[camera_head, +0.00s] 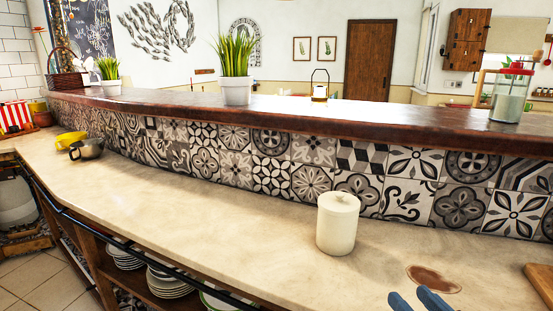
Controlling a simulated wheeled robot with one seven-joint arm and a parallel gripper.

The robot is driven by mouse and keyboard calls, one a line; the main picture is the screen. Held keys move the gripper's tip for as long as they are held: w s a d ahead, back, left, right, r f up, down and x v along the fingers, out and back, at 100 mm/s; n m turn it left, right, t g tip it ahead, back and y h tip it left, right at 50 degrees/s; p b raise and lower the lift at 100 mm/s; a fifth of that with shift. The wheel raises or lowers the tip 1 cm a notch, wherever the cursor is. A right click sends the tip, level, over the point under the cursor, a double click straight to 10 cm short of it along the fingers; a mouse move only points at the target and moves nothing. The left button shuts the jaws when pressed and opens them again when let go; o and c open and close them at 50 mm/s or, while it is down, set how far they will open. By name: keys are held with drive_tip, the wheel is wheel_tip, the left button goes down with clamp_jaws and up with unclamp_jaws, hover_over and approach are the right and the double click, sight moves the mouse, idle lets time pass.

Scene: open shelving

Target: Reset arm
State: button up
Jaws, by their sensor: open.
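My gripper (418,297) shows only in part at the bottom edge of the head view, right of centre. Two dark blue fingertips are visible with a gap between them, and nothing is seen held there. The rest of the gripper and the arm are out of the picture. The fingertips appear in front of the pale counter (250,250), just below a brown stain. I cannot tell their height above the counter.
A lidded cream jar (338,223) stands upright on the counter, left of and beyond my gripper. A wooden board (542,280) lies at the right edge. The raised ledge (330,112) holds potted plants and a glass jar (511,95). Plates (170,283) sit on shelves below.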

drive_tip(key=s+f+m+g+h, duration=0.15)
drive_tip(key=s+f, duration=0.25)
drive_tip(key=s, duration=0.6)
drive_tip(key=s+f+m+h, duration=0.15)
drive_tip(key=s+f, duration=0.25)
drive_tip(key=s, duration=0.7)
drive_tip(key=s+a+r, duration=0.1)
drive_tip(key=s+r, duration=0.2)
drive_tip(key=s, duration=0.5)
drive_tip(key=s+r+n, duration=0.1)
drive_tip(key=s+r, duration=0.2)
drive_tip(key=s, duration=0.6)
drive_tip(key=shift+a+r+h, duration=0.2)
drive_tip(key=shift+a+h, duration=0.1)
drive_tip(key=shift+a, duration=0.1)
